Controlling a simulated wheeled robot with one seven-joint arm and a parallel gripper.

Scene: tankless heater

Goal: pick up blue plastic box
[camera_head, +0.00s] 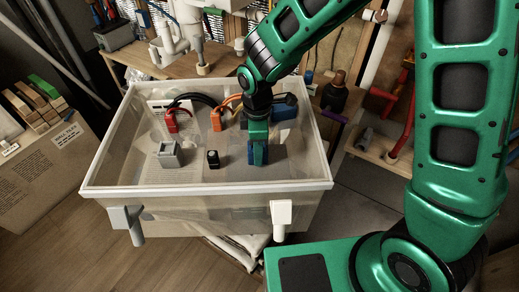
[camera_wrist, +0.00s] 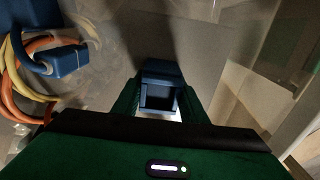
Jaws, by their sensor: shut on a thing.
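My gripper (camera_head: 258,158) is down inside a clear plastic bin (camera_head: 240,187), near its front right part. In the wrist view the blue plastic box (camera_wrist: 161,74) sits between the two green fingers of my gripper (camera_wrist: 158,100), which are shut on its sides. I cannot tell whether the box touches the bin floor.
The bin's walls surround my gripper. A cardboard box (camera_head: 48,178) stands at the left.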

